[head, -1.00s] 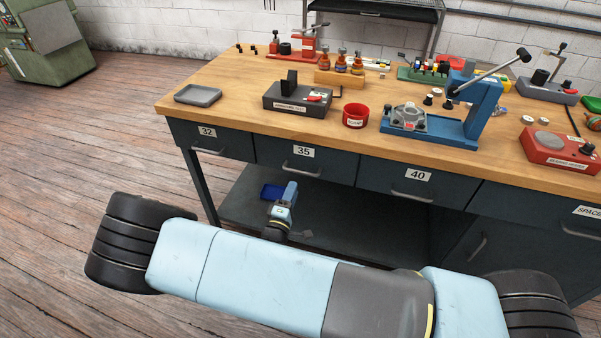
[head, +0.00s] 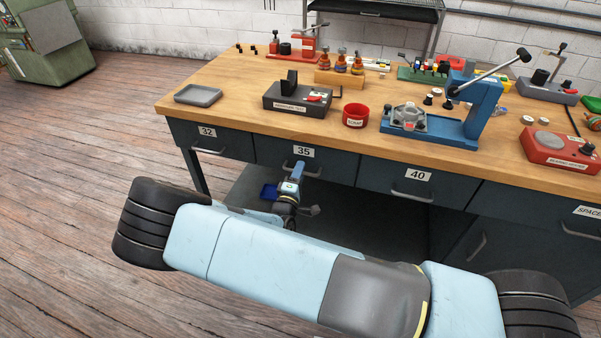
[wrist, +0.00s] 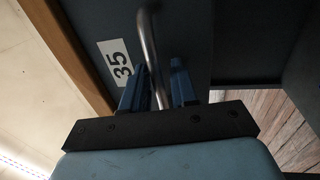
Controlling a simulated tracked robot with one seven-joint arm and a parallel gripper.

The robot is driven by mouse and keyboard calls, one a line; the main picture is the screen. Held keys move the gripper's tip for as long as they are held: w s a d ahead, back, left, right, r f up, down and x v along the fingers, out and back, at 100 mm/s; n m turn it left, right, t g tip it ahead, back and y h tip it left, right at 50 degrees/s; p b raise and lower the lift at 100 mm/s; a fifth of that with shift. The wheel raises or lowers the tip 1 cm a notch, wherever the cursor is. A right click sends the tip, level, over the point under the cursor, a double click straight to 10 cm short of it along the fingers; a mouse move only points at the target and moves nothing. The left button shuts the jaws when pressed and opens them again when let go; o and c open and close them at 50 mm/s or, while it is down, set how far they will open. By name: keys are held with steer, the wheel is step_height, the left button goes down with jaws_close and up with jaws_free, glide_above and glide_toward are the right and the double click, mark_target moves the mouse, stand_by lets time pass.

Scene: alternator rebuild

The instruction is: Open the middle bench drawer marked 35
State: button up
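The drawer marked 35 (head: 335,165) is a dark blue-grey front under the wooden bench top, flush with its neighbours and shut. Its white label (head: 303,152) also shows, turned sideways, in the wrist view (wrist: 120,63). Its metal bar handle (wrist: 150,45) runs between the two blue fingers of my gripper (wrist: 157,75) in the wrist view. The fingers are apart, with a gap beside the handle, so the gripper looks open around it. In the head view my gripper (head: 297,170) is at the drawer front and covers part of the handle.
Drawers marked 32 (head: 213,139) and 40 (head: 410,188) flank this drawer, both shut. A red cup (head: 356,116) and a grey test unit (head: 296,101) stand on the bench above. Open wood floor lies left.

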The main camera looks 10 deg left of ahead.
jaws_close()
steer(key=shift+d+f, duration=0.1)
steer(key=shift+s, duration=0.2)
steer(key=r+v, duration=0.2)
steer(key=v, duration=0.9)
steer(key=s+r+v, duration=0.1)
steer(key=r+v, duration=0.1)
steer(key=v, duration=1)
steer(key=shift+s+r, duration=0.2)
steer(key=shift+s, duration=0.05)
jaws_free()
steer(key=shift+a, duration=0.2)
steer(key=shift+o, duration=0.6)
steer(key=shift+r, duration=0.1)
